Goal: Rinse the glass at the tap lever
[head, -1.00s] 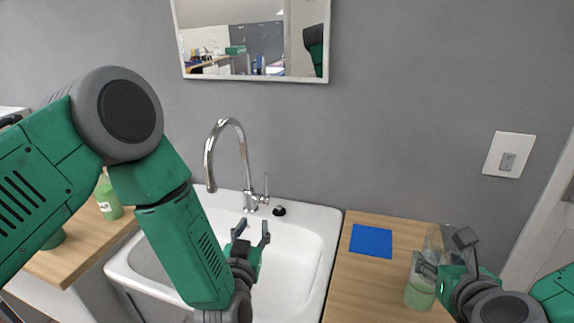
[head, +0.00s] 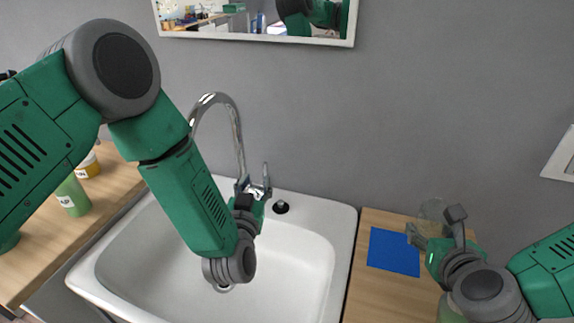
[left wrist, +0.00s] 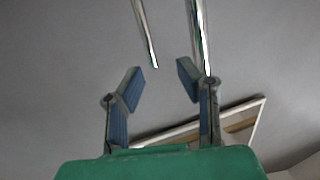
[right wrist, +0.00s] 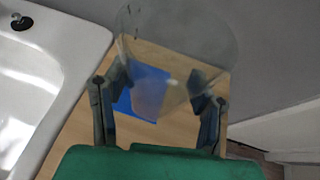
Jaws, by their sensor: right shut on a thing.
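The clear glass (head: 434,210) is held upright, as far as I can tell, in my right gripper (head: 428,233), above the counter by the blue mat. In the right wrist view the see-through glass (right wrist: 178,45) stands between the two closed-in fingers (right wrist: 163,88). The chrome tap (head: 238,135) rises behind the sink, with its small lever (head: 266,180) at its right side. My left gripper (head: 256,190) is at the tap base, overlapping the lever. In the left wrist view its fingers (left wrist: 158,82) are apart and empty, with tap parts beyond; contact is unclear.
The white sink (head: 300,265) lies below, its basin empty. A blue mat (head: 394,252) lies on the right wooden counter (head: 385,292). A green bottle (head: 73,197) and a yellow jar (head: 88,166) stand on the left counter.

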